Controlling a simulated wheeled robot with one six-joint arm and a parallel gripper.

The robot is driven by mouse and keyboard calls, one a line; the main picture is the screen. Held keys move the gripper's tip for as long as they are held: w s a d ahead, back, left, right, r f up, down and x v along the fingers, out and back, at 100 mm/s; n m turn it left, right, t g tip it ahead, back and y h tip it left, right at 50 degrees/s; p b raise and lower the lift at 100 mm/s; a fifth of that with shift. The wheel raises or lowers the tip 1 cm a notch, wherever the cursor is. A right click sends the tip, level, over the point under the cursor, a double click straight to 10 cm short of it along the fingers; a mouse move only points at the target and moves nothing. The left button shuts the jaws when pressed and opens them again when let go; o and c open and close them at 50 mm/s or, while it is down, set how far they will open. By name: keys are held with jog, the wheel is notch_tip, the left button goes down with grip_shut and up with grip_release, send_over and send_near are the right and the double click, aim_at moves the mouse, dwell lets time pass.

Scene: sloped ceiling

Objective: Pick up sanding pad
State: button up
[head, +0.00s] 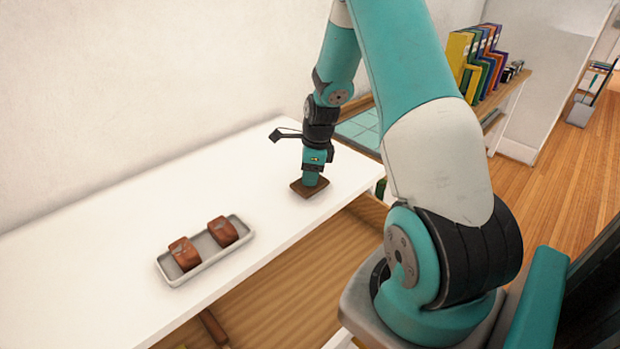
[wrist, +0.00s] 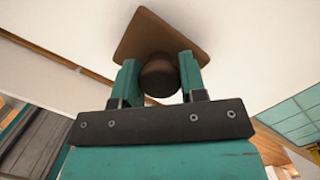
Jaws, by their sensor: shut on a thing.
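The sanding pad (head: 309,189) is a brown, flat, roughly square plate. In the head view it is at the right part of the white table, under my gripper (head: 312,178). In the wrist view the sanding pad (wrist: 160,32) shows its plate and a round brown knob. My gripper (wrist: 159,78) is shut on that knob, with one teal finger on each side. I cannot tell whether the pad touches the table or hangs just above it.
A grey tray (head: 206,262) with two brown leather-like objects (head: 204,243) stands on the white table (head: 110,290), left of my gripper. A wall (head: 130,80) rises behind the table. Colourful binders (head: 478,62) stand on a shelf at the back right. The table between tray and pad is clear.

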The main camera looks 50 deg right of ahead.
notch_tip(320, 180, up, 19)
jog(key=b, duration=0.1)
jog(key=shift+b, duration=0.3)
